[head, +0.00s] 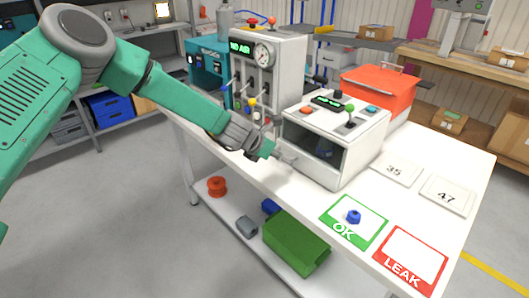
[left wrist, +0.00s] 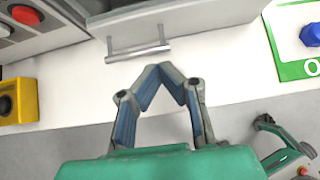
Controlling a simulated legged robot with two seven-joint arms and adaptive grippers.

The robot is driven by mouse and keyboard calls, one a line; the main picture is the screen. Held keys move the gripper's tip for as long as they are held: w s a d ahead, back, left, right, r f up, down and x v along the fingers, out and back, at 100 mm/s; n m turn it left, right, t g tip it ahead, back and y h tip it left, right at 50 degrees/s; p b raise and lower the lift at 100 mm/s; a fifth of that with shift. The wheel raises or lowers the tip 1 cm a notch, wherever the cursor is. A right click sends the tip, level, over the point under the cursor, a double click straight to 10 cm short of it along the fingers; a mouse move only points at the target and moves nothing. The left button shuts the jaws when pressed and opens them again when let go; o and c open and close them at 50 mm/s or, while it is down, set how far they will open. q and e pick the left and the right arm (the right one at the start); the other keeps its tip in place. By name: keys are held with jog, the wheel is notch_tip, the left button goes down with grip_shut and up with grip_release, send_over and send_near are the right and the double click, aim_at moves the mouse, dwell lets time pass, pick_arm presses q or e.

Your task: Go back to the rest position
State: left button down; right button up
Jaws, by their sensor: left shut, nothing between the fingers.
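My left arm reaches in from the left in the head view. Its gripper (head: 277,152) is at the near edge of the white table, close to the handle of the white tester box. In the left wrist view the left gripper (left wrist: 168,68) is shut and empty, its fingertips together just below the silver bar handle (left wrist: 138,51), with a small gap showing. My right gripper is not in the head view. A blue nut-like part (head: 354,216) lies on the green OK card (head: 338,234); it also shows in the left wrist view (left wrist: 311,34).
The white tester box (head: 340,133) and the gauge panel (head: 265,75) stand on the table. A red LEAK card (head: 437,262) and plates marked 35 (head: 395,170) and 47 (head: 447,194) lie at the right. A green bin (head: 297,242) and a red reel (head: 217,186) are on the lower shelf.

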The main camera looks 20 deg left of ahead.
pick_arm(q)
jog(key=v, duration=0.5)
jog(key=s+d+f+m+g+y+b, duration=0.2)
jog(key=s+d+f+m+g+b, duration=0.15)
jog(key=s+f+m, duration=1.4)
jog(key=s+a+f+m+g, duration=0.1)
jog(key=s+m, duration=0.3)
jog(key=s, duration=0.4)
jog(key=s+a+f+m+g+y+b, duration=0.1)
jog(key=s+a+f+m, duration=0.1)
jog(key=s+m, duration=0.3)
jog(key=s+a+f+m+g, duration=0.2)
jog(key=s+m, duration=0.3)
jog(key=s, duration=0.8)
jog(key=shift+a+f+y, duration=0.2)
jog(key=shift+f+y, duration=0.1)
jog(key=shift+f, duration=0.45)
jog(key=shift+m, duration=0.25)
jog(key=shift+w+d, duration=0.1)
jog(key=shift+w, duration=0.1)
